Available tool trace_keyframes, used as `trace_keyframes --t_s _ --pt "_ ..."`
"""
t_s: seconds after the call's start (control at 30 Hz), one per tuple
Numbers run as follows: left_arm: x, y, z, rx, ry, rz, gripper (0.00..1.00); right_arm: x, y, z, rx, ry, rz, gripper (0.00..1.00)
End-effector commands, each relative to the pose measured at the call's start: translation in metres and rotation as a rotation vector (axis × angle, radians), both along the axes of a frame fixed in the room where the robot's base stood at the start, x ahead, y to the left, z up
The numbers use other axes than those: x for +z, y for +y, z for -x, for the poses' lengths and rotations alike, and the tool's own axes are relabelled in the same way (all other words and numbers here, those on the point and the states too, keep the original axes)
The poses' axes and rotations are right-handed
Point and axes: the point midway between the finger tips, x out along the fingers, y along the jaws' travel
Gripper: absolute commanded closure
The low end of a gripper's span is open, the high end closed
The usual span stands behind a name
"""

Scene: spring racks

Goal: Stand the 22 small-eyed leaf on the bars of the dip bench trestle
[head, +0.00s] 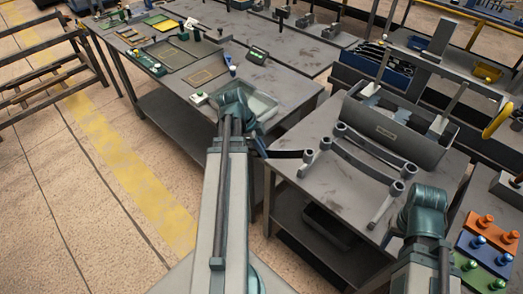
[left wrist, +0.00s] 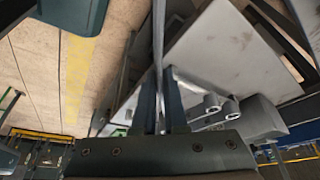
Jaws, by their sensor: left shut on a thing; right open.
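My left gripper (head: 258,143) is above the gap between the long bench and the right-hand table. In the left wrist view my left gripper (left wrist: 160,105) is shut on a thin grey leaf (left wrist: 159,45), seen almost edge-on. In the head view a dark bar (head: 286,154) runs right from this gripper; I cannot tell how much of it is the leaf. A dark frame with crossbars (head: 45,82), which looks like the trestle, stands at the far left. My right gripper is hidden below its wrist at the lower right. No size marking is readable.
Other curved grey leaves with round eyes (head: 368,160) lie on the right table (head: 310,185), before a dark grey trough (head: 390,133). The long bench (head: 285,88) holds trays and small parts. Yellow-striped floor (head: 120,165) is clear at the left.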

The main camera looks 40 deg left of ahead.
Motion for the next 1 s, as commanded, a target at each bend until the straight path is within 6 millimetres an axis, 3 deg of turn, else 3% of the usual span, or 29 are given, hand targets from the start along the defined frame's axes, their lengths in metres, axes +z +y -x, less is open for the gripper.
trace_keyframes --t_s 0.27,0.6,0.8,1.0 --pt "-0.005 -0.052 -0.046 -0.162 -0.003 0.002 1.0 -0.005 0.0 0.0 0.0 0.0 0.0 0.5" --pt "-0.013 -0.158 -0.104 -0.435 -0.002 0.002 1.0 -0.013 0.0 0.0 0.0 0.0 0.0 0.5" --pt "-0.016 -0.213 -0.122 -0.561 -0.002 0.002 1.0 -0.016 0.0 0.0 -0.001 0.0 0.0 0.5" --pt "-0.018 -0.247 -0.129 -0.635 -0.002 0.001 1.0 -0.018 0.0 0.0 -0.001 0.0 0.0 0.5"
